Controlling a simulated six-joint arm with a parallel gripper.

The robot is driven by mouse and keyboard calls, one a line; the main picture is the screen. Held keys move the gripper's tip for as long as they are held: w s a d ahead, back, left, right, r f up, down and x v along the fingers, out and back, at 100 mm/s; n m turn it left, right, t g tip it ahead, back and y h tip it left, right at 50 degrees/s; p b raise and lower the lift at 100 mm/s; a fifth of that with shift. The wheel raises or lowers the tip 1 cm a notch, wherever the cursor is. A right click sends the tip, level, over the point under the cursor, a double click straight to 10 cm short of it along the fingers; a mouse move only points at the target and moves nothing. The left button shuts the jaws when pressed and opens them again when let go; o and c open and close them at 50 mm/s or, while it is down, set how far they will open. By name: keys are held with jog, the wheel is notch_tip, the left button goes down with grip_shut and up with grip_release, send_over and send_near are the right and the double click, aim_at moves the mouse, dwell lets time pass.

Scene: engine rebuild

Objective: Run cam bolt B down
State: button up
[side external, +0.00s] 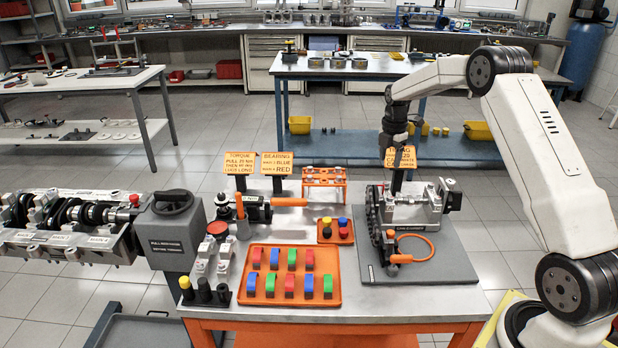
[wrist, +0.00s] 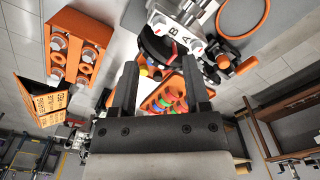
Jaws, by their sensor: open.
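The cam fixture (side external: 418,208) is a silver block with a dark chain along its left side, on a grey mat (side external: 450,263) at the right of the bench. In the wrist view its silver block (wrist: 187,18) shows at the top, with black letters including A and B. I cannot single out cam bolt B itself in either view. My gripper (side external: 397,186) points down over the chain side of the fixture, and I cannot tell its exact height. In the wrist view the two dark fingers (wrist: 160,68) stand wide apart, with nothing held between them.
An orange loop (side external: 415,246) lies at the fixture's front. To the left are a small tray (side external: 322,238) of coloured caps, a larger orange tray (side external: 255,297) with red, green and blue blocks, and an orange rack (side external: 325,172). Sign boards (side external: 287,157) stand at the back.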

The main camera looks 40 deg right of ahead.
aim_at(386, 182)
jog(key=shift+f, duration=3.7)
grip_shut()
